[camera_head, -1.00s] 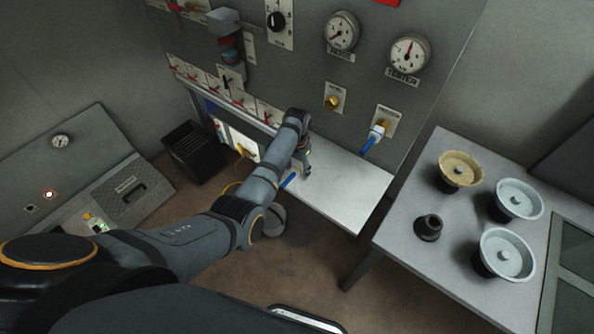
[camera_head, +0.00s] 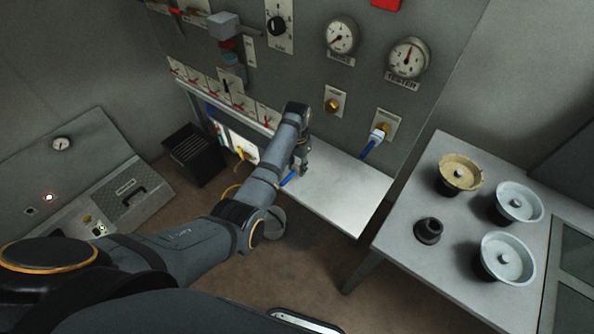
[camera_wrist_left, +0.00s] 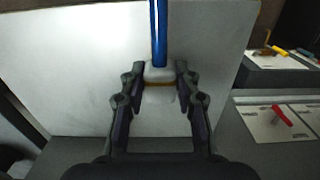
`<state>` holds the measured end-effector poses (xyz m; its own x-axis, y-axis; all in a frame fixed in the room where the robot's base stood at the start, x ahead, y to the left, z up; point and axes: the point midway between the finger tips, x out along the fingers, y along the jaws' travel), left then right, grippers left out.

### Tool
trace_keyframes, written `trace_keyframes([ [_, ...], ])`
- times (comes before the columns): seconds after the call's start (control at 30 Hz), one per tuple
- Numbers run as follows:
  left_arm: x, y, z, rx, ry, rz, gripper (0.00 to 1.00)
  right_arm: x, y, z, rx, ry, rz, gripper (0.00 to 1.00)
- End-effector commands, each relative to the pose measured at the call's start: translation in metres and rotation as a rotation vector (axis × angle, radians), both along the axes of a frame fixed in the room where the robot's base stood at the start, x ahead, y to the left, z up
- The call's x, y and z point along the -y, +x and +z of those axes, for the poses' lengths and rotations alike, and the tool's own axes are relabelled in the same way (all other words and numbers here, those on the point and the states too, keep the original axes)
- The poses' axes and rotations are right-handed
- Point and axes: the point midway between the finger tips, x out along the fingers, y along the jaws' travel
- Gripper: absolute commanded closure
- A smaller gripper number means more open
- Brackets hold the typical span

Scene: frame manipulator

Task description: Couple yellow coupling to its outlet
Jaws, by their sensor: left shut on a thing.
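My left gripper (camera_head: 301,172) is low over the white shelf below the wall panel. In the left wrist view the gripper (camera_wrist_left: 161,75) is shut on a whitish coupling (camera_wrist_left: 160,71) with a yellow-orange band at its near end and a blue hose (camera_wrist_left: 159,30) running from its far end. A short piece of blue hose (camera_head: 288,179) shows beside the gripper in the head view. A brass-yellow outlet (camera_head: 332,105) on the panel is uncovered, above and right of the gripper. Another outlet to its right carries a white coupling (camera_head: 377,135) with a blue hose. My right gripper is not in view.
The white shelf (camera_head: 345,195) is bare right of the gripper. Gauges (camera_head: 408,58), a knob (camera_head: 277,26) and red-marked switches cover the panel. A grey table (camera_head: 410,265) with several bowl-like parts stands at right. A yellow hose (camera_head: 231,190) hangs below the panel.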

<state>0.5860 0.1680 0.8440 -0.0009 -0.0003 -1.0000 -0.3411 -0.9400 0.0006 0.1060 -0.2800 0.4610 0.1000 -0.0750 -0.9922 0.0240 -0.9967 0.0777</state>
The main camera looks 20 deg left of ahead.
Motion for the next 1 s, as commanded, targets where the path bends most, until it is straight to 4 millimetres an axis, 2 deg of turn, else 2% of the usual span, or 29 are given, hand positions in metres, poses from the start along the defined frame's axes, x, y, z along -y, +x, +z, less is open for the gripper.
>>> trace_keyframes([
  [0.2,-0.032,-0.033,0.052,0.005,0.003,0.003,0.96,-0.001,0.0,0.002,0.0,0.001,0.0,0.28],
  [0.3,-0.049,-0.053,0.065,0.001,0.004,0.002,0.96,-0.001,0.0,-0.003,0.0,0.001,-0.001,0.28],
  [0.43,-0.07,-0.077,0.089,-0.001,0.005,0.0,0.96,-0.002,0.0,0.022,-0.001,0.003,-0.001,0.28],
  [0.53,-0.081,-0.09,0.096,-0.003,0.004,0.0,0.96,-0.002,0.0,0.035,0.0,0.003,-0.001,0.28],
  [0.7,-0.091,-0.102,0.099,0.0,0.002,0.0,0.96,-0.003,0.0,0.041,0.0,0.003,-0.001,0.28],
  [1.0,-0.093,-0.104,0.098,0.0,0.0,-0.001,0.96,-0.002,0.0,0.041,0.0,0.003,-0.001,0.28],
])
